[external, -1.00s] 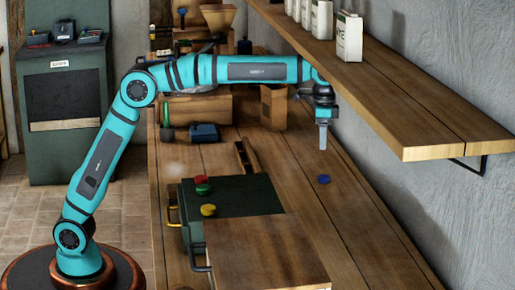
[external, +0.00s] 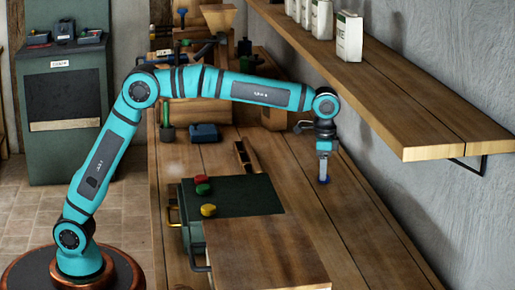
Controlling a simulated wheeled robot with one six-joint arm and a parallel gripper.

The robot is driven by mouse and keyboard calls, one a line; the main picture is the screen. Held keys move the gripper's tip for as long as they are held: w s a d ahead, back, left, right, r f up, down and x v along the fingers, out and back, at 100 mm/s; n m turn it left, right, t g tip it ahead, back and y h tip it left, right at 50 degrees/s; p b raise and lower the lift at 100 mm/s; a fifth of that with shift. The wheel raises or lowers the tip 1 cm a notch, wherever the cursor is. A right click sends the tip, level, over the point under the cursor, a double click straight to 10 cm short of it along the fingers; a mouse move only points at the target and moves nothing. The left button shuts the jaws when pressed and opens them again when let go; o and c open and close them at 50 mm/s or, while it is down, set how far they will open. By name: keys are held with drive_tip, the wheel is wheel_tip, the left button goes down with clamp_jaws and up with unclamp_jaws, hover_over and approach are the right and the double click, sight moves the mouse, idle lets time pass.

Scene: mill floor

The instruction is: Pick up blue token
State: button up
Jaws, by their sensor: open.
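The blue token (external: 324,181) lies flat on the wooden bench, to the right of the dark green box. My gripper (external: 324,177) points straight down with its fingertips at the token, and hides part of it. The gripper is open. I cannot tell from this view whether the fingers touch the token or stand on both sides of it.
Red (external: 201,179), green (external: 203,189) and yellow (external: 208,210) tokens lie on the dark green box (external: 250,197). A wooden board (external: 265,255) is in front of it. A wall shelf (external: 400,100) with several white containers overhangs the bench's right side.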

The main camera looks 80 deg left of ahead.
drive_tip(key=shift+f, duration=0.9)
drive_tip(key=c, duration=1.1)
drive_tip(key=shift+o, duration=0.2)
drive_tip(key=shift+r, duration=0.15)
